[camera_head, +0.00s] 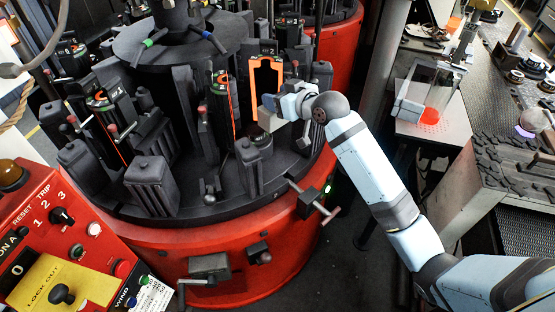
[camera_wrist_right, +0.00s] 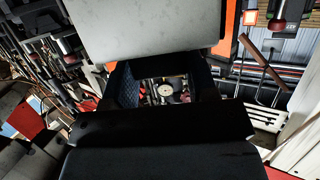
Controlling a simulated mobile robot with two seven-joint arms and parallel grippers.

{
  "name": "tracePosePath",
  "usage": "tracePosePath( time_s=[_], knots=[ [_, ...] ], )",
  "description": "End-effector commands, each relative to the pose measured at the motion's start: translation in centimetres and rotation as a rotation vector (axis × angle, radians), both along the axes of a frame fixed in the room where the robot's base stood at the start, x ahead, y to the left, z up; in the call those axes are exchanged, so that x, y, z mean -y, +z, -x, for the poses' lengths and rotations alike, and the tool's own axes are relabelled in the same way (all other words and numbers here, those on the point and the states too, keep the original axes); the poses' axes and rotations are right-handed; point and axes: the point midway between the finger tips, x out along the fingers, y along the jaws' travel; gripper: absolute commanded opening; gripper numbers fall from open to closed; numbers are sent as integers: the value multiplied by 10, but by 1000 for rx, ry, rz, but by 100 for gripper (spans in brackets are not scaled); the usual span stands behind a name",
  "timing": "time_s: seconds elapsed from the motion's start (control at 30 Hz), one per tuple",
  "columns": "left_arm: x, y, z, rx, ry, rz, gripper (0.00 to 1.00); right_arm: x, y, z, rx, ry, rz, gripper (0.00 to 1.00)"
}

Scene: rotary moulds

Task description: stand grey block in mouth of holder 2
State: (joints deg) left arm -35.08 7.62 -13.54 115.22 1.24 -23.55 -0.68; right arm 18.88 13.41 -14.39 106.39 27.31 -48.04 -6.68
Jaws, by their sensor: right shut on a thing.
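The pale grey block (camera_head: 269,118) is held in my right gripper (camera_head: 273,104) above the dark turntable. In the right wrist view the same grey block (camera_wrist_right: 150,28) fills the top, at the ends of the dark fingers. Just below the block in the head view stands a dark holder (camera_head: 250,166) with a round top. The block looks close above or behind that top; I cannot tell whether they touch. My left gripper is not in view.
A red round base (camera_head: 240,270) carries the black turntable, crowded with several dark moulds. An orange-edged upright frame (camera_head: 266,62) stands close behind my right gripper. A red control panel (camera_head: 70,240) is at lower left. A bench with a clear container (camera_head: 432,88) is at right.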

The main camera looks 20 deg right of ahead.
Motion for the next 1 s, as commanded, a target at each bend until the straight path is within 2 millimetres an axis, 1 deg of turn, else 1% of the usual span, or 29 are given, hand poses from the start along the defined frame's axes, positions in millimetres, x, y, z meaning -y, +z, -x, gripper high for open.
tracePosePath(
  time_s=[0.03,0.1,0.17,0.3,0.4,0.5,0.6,0.83,1.0],
  knots=[
    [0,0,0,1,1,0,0,0,-12,1,-3,-1,-2,0],
    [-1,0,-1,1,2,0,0,0,-30,1,-4,-1,-2,0],
    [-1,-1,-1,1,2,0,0,0,-44,1,-2,-2,-2,0],
    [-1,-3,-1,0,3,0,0,0,-79,1,-2,-2,-2,0],
    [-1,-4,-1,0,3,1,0,0,-102,1,-1,-3,-3,0],
    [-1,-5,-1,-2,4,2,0,0,-119,1,0,-3,-2,0],
    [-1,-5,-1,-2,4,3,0,0,-131,1,2,-2,-1,0],
    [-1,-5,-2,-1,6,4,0,0,-144,1,2,-1,-2,0],
    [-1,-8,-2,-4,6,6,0,0,-168,1,1,-1,-1,0]
  ],
)
